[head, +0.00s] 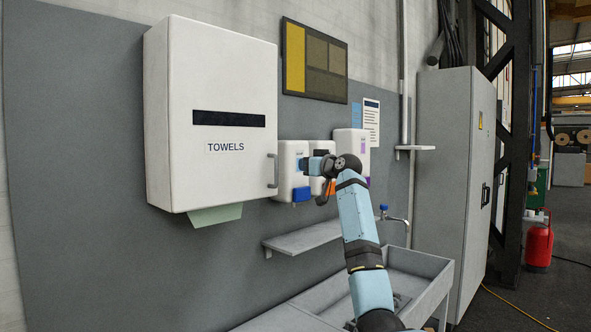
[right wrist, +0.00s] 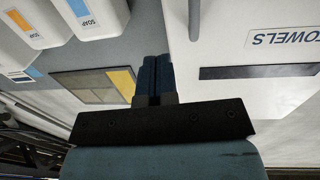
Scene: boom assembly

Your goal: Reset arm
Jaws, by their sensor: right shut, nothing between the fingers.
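My right arm (head: 361,229) rises from the lower middle of the head view and bends left at the wrist. Its gripper (head: 305,165) is in front of the soap dispensers, to the right of the towel cabinet. In the right wrist view the two dark blue fingers (right wrist: 154,62) lie side by side, shut, with nothing between them. Whether the fingertips touch a dispenser cannot be told. My left gripper is not in view.
The white towel cabinet (head: 211,94) has a handle on its right side. Wall dispensers include a blue-marked one (head: 288,160). Below are a shelf (head: 303,238) and a sink trough (head: 423,263) with a tap. A grey cabinet (head: 446,160) stands right.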

